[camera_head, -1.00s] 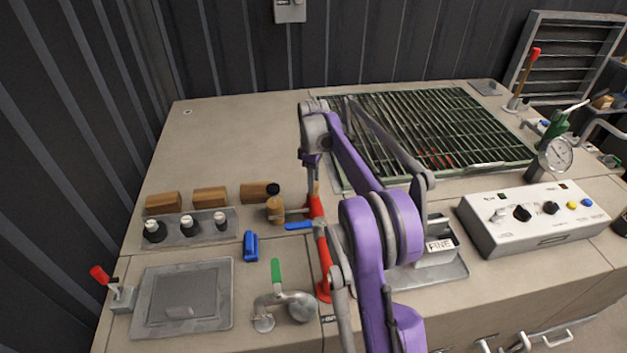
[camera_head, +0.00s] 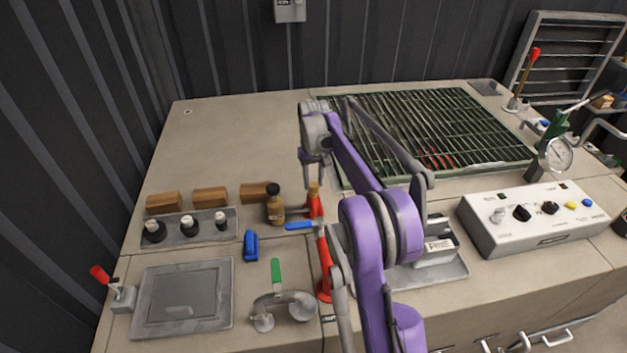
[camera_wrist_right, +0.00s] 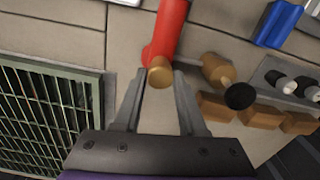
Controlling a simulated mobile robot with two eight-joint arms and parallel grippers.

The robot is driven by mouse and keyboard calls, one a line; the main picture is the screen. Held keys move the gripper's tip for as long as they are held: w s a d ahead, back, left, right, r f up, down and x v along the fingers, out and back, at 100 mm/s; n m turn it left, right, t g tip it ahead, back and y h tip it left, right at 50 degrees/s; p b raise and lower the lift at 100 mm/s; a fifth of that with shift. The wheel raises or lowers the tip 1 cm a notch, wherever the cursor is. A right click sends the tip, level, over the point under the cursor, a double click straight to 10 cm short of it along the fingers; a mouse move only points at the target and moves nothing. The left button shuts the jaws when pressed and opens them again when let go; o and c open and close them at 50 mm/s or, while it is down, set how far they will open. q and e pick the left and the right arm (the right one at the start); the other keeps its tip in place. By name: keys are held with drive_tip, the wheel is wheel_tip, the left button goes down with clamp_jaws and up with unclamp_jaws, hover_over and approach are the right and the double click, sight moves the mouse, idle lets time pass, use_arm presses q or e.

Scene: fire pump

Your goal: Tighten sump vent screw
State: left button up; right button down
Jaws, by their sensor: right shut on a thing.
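The brass screw (camera_head: 314,187) sits on top of the upright end of the red pipe (camera_head: 323,262). My right gripper (camera_head: 314,178) reaches down over it from above. In the right wrist view, the brass screw (camera_wrist_right: 160,76) lies between the two finger tips of the right gripper (camera_wrist_right: 160,84), and the jaws are shut on it. The red pipe (camera_wrist_right: 168,28) runs on beyond it. The screw's thread is hidden. My left gripper is not in view.
Left of the pipe stands a brass fitting with a black cap (camera_head: 275,210). A blue lever (camera_head: 299,225) is close by. Wooden blocks (camera_head: 210,197) and a tray of knobs (camera_head: 206,236) lie further left. A green grate (camera_head: 440,125) and a white control box (camera_head: 535,225) are right.

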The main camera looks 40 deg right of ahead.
sight(314, 184)
drive_tip(key=m, duration=1.2)
drive_tip(key=shift+m, duration=0.3)
idle(0.4)
drive_tip(key=shift+c, duration=2.4)
unclamp_jaws()
drive_tip(key=shift+r, duration=0.1)
wheel_tip(314, 184, up, 11)
drive_tip(key=shift+p, duration=0.45)
drive_tip(key=shift+f, duration=0.25)
